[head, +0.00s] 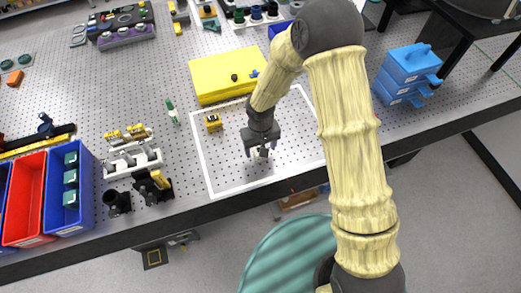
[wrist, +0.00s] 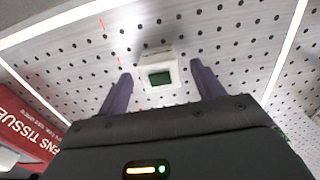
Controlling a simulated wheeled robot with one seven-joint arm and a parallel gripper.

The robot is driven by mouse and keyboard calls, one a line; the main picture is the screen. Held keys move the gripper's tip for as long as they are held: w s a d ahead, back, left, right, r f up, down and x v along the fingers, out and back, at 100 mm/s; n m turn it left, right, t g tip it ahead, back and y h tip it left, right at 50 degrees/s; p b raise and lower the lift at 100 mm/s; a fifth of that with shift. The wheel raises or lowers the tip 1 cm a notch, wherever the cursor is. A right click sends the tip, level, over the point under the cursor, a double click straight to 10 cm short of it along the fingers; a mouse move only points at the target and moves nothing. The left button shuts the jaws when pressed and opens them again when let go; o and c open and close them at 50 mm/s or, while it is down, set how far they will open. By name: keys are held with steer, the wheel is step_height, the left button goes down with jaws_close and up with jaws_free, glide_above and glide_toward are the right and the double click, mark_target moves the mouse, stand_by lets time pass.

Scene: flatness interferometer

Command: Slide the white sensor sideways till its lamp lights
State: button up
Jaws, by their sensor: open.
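The white sensor (wrist: 160,72) stands on the perforated table, a small white block with a dark green window facing my camera. I cannot make out a lit lamp on it. My gripper (wrist: 162,80) is open, with one dark finger on each side of the sensor and a visible gap to each. In the head view my gripper (head: 261,151) points down inside the white-outlined area and largely hides the sensor. A broken thin red line (wrist: 102,23) runs over the table left of the sensor in the wrist view.
A white outline (head: 205,172) marks the work area. A small yellow-black block (head: 213,122) and a large yellow box (head: 222,75) stand behind left. The table's front edge is near.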

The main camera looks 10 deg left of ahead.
mark_target(276, 153)
steer(key=shift+w+f, duration=0.1)
steer(key=shift+f, duration=1.4)
steer(key=shift+s+r, duration=0.1)
steer(key=shift+s, duration=0.15)
steer(key=shift+c, duration=0.5)
steer(key=shift+w, duration=0.15)
steer(key=c, duration=1.2)
steer(key=shift+o, duration=0.2)
steer(key=shift+w+d, duration=0.45)
steer(key=shift+d, duration=0.35)
steer(key=shift+w+d, duration=0.5)
steer(key=shift+d, duration=0.25)
steer(key=shift+w+d, duration=0.45)
steer(key=shift+d, duration=0.35)
steer(key=o, duration=1.3)
steer(key=shift+c, duration=0.2)
